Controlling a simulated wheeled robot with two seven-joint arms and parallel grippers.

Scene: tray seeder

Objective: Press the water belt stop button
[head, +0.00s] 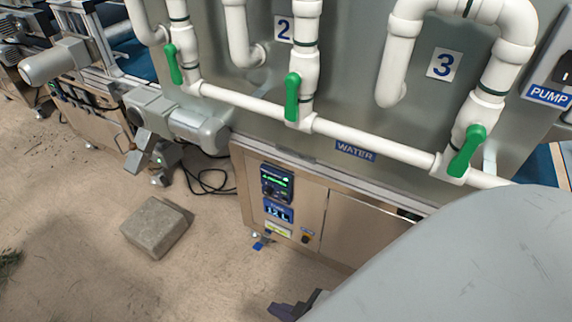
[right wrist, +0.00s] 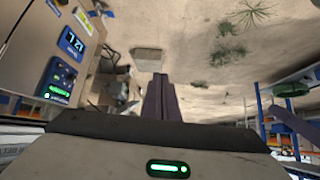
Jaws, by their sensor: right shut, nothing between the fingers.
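The water belt control box (head: 277,184), dark blue with a lit green screen, is on the steel cabinet under the WATER label (head: 355,151). Its small buttons are too small to tell apart, so I cannot pick out the stop button. The box shows upside down in the right wrist view (right wrist: 59,82), at the left. My right gripper (head: 292,306) is at the bottom of the head view, below and apart from the box, partly hidden by my own arm. In the right wrist view its dark fingers (right wrist: 161,84) are together and empty. My left gripper is not in view.
A blue display (head: 279,212) reading 12 L and a yellow label (head: 278,229) are below the box; a small switch (head: 305,238) is to their right. White pipes (head: 370,146) with green valve handles run above.

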